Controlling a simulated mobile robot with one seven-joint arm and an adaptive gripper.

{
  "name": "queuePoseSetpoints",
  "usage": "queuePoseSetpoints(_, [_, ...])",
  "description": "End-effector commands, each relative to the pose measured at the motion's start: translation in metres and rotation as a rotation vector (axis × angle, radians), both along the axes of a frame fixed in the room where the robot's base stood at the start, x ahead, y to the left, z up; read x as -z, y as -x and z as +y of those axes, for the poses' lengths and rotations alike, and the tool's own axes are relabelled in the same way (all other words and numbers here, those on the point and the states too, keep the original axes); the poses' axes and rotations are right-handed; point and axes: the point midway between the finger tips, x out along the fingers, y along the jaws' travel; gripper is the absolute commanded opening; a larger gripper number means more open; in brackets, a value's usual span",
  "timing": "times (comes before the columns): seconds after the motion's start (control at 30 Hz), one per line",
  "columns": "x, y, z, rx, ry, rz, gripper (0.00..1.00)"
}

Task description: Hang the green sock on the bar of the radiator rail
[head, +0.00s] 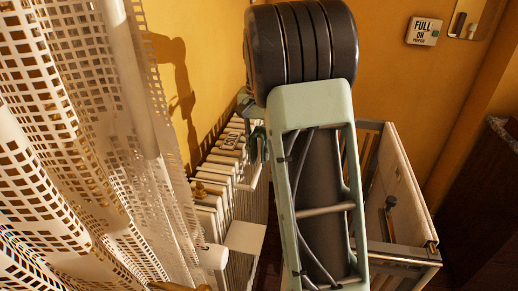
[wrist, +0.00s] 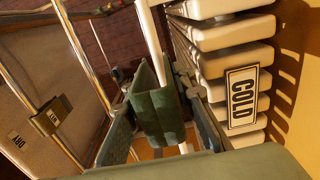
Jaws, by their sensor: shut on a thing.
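The green sock (wrist: 158,112) is in the middle of the wrist view, between the two fingers of my gripper (wrist: 162,130), which is shut on it. The white bar (wrist: 152,35) of the radiator rail runs down into the gap between two upright folds of the sock. The bar shows again below the sock. I cannot tell whether the sock's weight rests on the bar. In the head view my arm hides most of the gripper; a small dark green patch (head: 256,145) shows beside the white radiator (head: 217,185).
A COLD label (wrist: 242,98) is on the radiator beside the bar. A wooden-framed bin (head: 405,195) is right of my arm. A perforated curtain (head: 75,130) hangs at left.

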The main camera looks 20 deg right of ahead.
Motion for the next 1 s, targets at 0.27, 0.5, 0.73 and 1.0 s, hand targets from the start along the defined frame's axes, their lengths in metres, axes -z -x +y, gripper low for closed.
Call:
queuePoseSetpoints(0.27, [0.002,0.000,0.000,0.000,0.000,0.000,0.00])
queuePoseSetpoints(0.5, [0.003,0.000,0.000,0.000,0.000,0.000,0.00])
queuePoseSetpoints(0.73, [0.013,0.000,0.000,0.000,-0.001,0.001,0.00])
queuePoseSetpoints(1.0, [0.026,0.000,0.000,0.000,-0.001,0.001,0.00])
